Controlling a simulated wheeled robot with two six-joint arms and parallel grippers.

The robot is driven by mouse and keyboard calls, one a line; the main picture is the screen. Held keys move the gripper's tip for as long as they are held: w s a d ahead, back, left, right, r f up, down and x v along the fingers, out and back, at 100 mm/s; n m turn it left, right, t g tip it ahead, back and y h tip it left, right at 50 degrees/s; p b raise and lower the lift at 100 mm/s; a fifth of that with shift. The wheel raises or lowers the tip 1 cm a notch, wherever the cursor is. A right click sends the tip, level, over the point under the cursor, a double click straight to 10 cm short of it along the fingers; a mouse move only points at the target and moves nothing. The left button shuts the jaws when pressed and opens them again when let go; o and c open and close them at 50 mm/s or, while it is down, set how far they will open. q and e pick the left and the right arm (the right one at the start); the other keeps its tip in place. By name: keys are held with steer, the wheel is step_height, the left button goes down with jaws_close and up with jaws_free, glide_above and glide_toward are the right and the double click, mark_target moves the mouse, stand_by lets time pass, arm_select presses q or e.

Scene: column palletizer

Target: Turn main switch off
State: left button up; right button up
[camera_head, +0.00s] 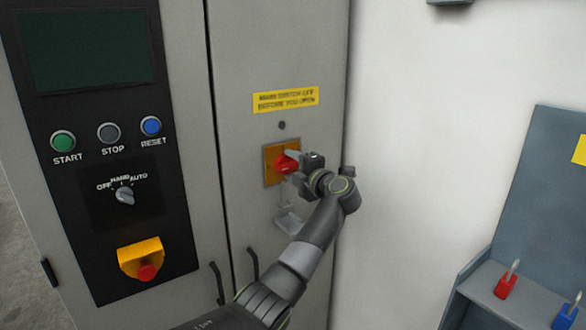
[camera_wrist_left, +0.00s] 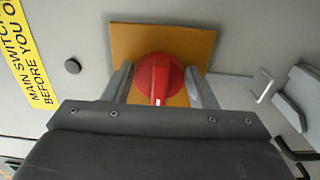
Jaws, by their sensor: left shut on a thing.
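The main switch is a red rotary knob (camera_head: 286,163) on a yellow-orange plate (camera_head: 269,168) on the grey cabinet door, below a yellow label (camera_head: 286,100). In the left wrist view the red knob (camera_wrist_left: 158,78) is between the two fingers of my left gripper (camera_wrist_left: 160,88), its pointer ridge facing the gripper body. My left gripper (camera_head: 290,163) is at the knob in the head view, shut on it, and covers its right side. My right gripper is not in view.
Left of the switch is a black panel with START, STOP and RESET buttons, a selector (camera_head: 124,194) and an emergency stop (camera_head: 147,271). Door handles (camera_head: 252,264) are below the switch. A grey wall station with red and blue padlocks (camera_head: 506,285) is at right.

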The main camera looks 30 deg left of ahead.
arm_select(q)
steer(key=o, duration=1)
steer(key=b+v, duration=0.5)
steer(key=v, duration=1.2)
steer(key=shift+s+d+f, duration=0.1)
steer(key=shift+d, duration=0.1)
